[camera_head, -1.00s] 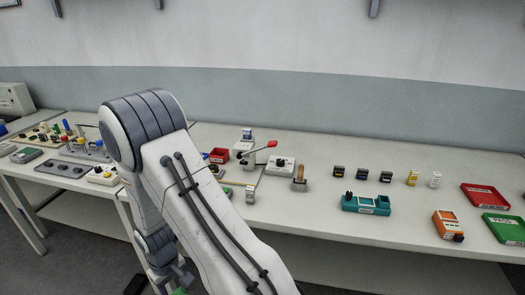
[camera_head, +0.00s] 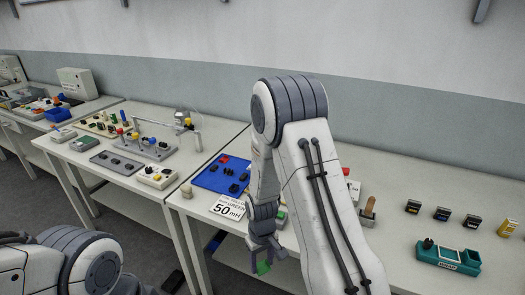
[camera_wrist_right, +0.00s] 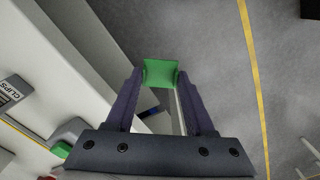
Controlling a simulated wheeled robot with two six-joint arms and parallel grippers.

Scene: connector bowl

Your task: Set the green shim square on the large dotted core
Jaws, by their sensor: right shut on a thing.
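The green shim (camera_head: 263,268) is a small flat square piece. My right gripper (camera_head: 266,256) is shut on it and holds it in front of the table's front edge, below the sign card. In the right wrist view the shim (camera_wrist_right: 160,72) sits between the two fingertips, with floor behind it. Several dark cores lie on a blue tray (camera_head: 208,179), left of and behind my right gripper. They are too small to tell which is the large dotted one. My left arm shows at the lower left, but its gripper is out of view.
A white card (camera_head: 227,208) reading "GREEN" and "50 mH" is at the table's front edge. A teal fixture (camera_head: 448,256) and several small dark blocks stand at the right. My right arm hides the middle of the table. Another table (camera_head: 112,172) with fixtures is at the left.

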